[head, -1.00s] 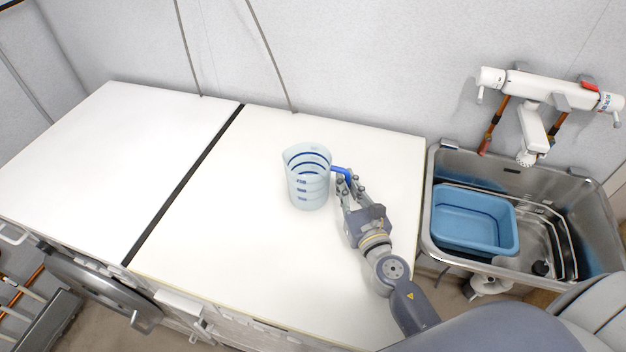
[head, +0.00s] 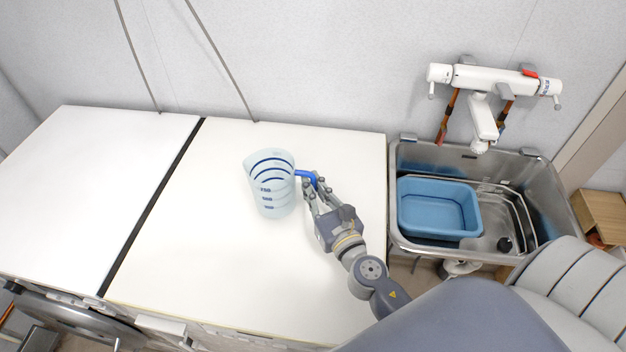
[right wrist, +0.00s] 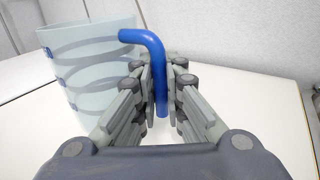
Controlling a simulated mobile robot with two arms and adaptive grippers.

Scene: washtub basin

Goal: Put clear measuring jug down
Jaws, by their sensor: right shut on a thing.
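The clear measuring jug (head: 271,190) is see-through with blue markings and a blue handle. In the head view it is over the right-hand white top, leaning a little. I cannot tell whether its base touches the top. My right gripper (head: 311,186) is to the right of the jug, shut on its handle. In the right wrist view the jug (right wrist: 90,65) is at the left, and its blue handle (right wrist: 157,75) runs down between the fingers of the gripper (right wrist: 160,95). My left gripper is not in view.
The white top (head: 200,270) is bare around the jug, with a dark gap along its left side. To the right is a metal sink (head: 400,235) holding a blue basin (head: 440,215). A white tap (head: 495,78) is on the wall above it.

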